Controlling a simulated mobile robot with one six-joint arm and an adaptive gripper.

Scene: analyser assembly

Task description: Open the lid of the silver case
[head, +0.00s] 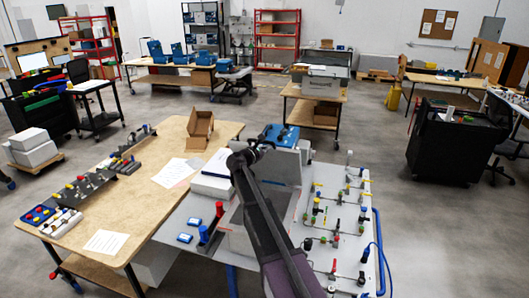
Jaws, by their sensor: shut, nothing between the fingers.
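The silver case (236,240) is on the grey work table, partly hidden behind my arm. A light grey panel stands up at its far side (283,168) and looks like its raised lid, though my arm covers part of it. My arm reaches from the bottom of the head view up over the case. My gripper (240,158) is at the arm's far end, small and dark, near the panel's upper left. It is shut and empty. I cannot tell whether it touches the panel.
A wooden table (165,212) on the left carries papers, an open cardboard box (200,128) and a rack of fittings. Valves and tubing (338,225) crowd the right of the grey table. A blue device (282,136) stands behind the panel.

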